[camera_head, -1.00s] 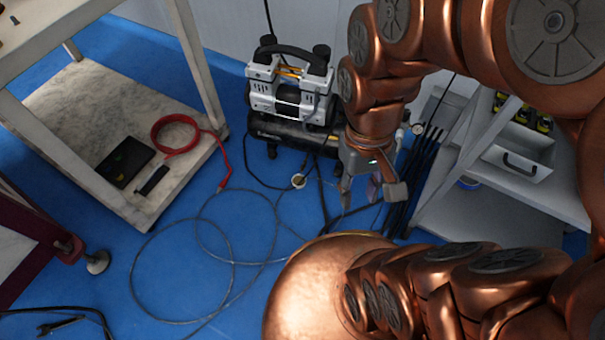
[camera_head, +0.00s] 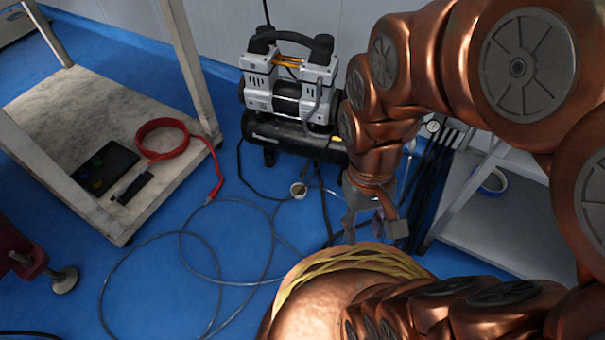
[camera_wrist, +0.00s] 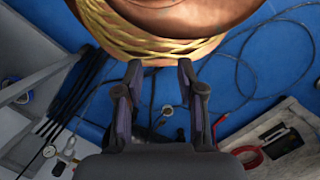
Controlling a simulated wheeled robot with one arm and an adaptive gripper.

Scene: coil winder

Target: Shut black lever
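I cannot make out a black lever in either view. My gripper (camera_head: 375,230) hangs with its fingers downward in front of the compressor and is open and empty. In the wrist view, the two fingers of my gripper (camera_wrist: 160,70) stand well apart, with blue floor and cables beyond. The silver and black air compressor (camera_head: 290,90) stands on the floor by the back wall, with a black carry handle on top. A round gauge (camera_head: 433,126) shows right of my arm, near black rods. My arm hides part of the compressor's right side.
A white table frame with a marble-like lower shelf (camera_head: 50,95) stands at left, bearing a red hose coil (camera_head: 165,140) and a black tray (camera_head: 105,167). Loose cable (camera_head: 185,245) loops over the blue floor. A grey shelf unit (camera_head: 490,225) stands at right.

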